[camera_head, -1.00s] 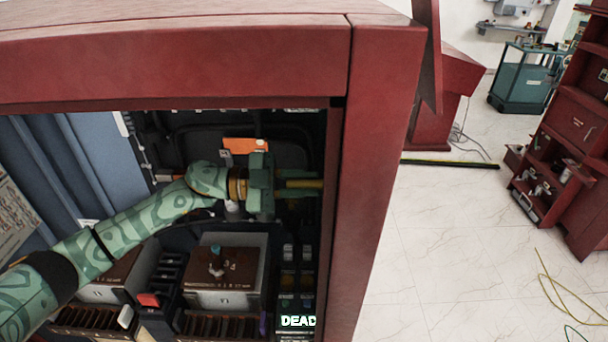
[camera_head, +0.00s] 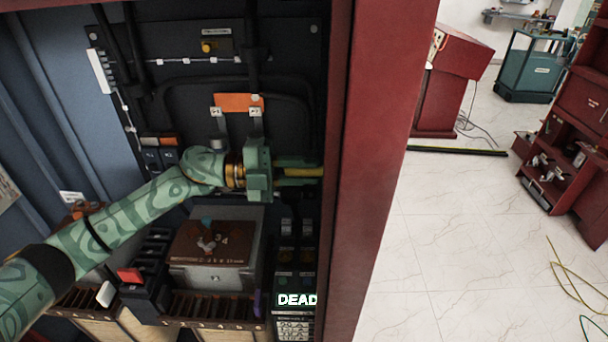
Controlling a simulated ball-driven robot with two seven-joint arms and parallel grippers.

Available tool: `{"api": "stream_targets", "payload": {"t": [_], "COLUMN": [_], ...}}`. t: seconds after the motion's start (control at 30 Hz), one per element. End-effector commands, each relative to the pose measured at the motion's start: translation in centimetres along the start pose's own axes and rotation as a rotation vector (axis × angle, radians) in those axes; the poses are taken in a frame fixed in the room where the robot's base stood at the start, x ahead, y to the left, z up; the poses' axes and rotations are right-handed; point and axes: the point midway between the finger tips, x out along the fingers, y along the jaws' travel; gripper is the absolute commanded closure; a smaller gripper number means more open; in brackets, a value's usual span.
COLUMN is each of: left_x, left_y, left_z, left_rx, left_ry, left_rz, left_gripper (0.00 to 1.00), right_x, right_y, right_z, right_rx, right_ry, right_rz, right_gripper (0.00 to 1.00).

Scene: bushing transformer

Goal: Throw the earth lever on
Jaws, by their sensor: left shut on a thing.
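My left gripper (camera_head: 298,172) reaches in from the left inside the red-framed cabinet. Its fingers point right and are shut on a yellow bar-like handle (camera_head: 302,173), which looks like the earth lever. The handle lies about level, close to the cabinet's right inner edge. The fingers and the red post hide its ends, so I cannot tell where it pivots. A lit "DEAD" sign (camera_head: 297,300) shows below it. My right gripper is not in view.
The red cabinet post (camera_head: 376,170) stands just right of the gripper. An orange label (camera_head: 238,103) hangs on the dark back panel above. A brown-topped box (camera_head: 215,245) sits below the wrist. Open tiled floor (camera_head: 455,240) lies to the right.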

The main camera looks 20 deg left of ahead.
Motion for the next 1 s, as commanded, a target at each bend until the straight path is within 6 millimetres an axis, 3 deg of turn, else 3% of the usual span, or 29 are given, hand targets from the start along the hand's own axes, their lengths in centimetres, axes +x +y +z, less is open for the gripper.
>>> {"api": "stream_targets", "payload": {"t": [0.6, 0.63, 0.7, 1.0], "left_x": [0.01, 0.01, 0.00, 0.00], "left_y": [0.68, 0.69, 0.70, 0.52], "left_z": [0.42, 0.42, 0.42, 0.40], "left_rx": [0.043, 0.042, 0.042, 0.043], "left_ry": [-0.001, -0.001, -0.001, 0.000], "left_rz": [0.003, 0.003, 0.003, 0.001], "left_gripper": [1.00, 0.77, 0.59, 0.59], "right_x": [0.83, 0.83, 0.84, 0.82], "right_y": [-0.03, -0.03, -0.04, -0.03], "right_z": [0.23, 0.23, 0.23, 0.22], "right_rx": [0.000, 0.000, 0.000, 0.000], "right_ry": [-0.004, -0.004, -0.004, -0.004], "right_rz": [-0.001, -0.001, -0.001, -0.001], "right_gripper": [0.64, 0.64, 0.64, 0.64]}}
